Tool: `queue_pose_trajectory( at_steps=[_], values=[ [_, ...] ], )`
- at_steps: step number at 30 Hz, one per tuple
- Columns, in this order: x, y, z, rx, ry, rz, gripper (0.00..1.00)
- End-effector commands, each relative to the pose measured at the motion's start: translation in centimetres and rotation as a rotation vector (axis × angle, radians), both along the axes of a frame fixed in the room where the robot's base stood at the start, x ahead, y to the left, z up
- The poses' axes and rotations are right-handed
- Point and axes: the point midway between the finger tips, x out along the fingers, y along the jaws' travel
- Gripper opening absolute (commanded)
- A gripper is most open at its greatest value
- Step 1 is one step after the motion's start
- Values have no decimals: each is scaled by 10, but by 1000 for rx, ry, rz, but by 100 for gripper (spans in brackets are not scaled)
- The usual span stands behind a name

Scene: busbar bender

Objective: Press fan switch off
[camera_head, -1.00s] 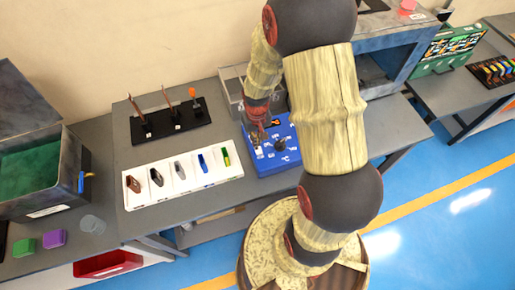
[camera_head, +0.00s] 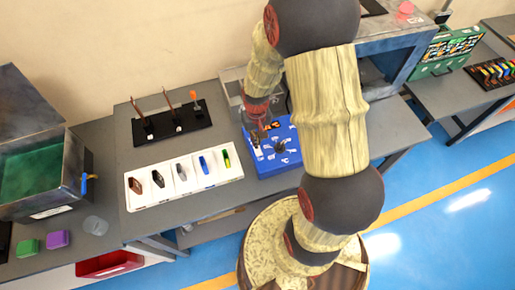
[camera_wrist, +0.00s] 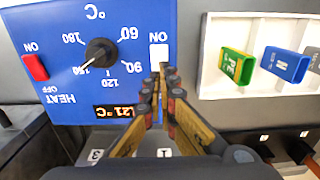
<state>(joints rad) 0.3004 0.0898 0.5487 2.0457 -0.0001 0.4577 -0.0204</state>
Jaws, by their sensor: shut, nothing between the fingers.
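The blue control panel (camera_head: 285,158) sits on the grey bench. It also shows upside down in the wrist view (camera_wrist: 60,15). A white rocker switch (camera_wrist: 159,55) marked ON is on its right side there; any FAN label is hidden behind my fingers. A red switch (camera_wrist: 35,67) marked ON, OFF and HEAT is on the left. A black dial (camera_wrist: 101,53) with temperature marks lies between them. My gripper (camera_wrist: 168,74) is shut and empty. Its fingertips are at the lower edge of the white switch; I cannot tell whether they touch.
A white tray (camera_head: 150,205) with coloured blocks lies beside the panel. A black stand (camera_head: 165,128) with upright pins is behind it. An open bin (camera_head: 60,205) stands at far left. A blue-grey machine (camera_head: 405,55) stands right of my arm.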

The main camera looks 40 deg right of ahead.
Motion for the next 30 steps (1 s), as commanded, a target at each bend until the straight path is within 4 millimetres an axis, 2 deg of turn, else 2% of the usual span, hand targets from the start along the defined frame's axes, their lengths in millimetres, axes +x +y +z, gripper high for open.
queue_pose_trajectory(
  at_steps=[15,30],
  values=[
    [0,0,39,0,0,0,0],
    [0,0,41,0,0,0,0]
  ],
)
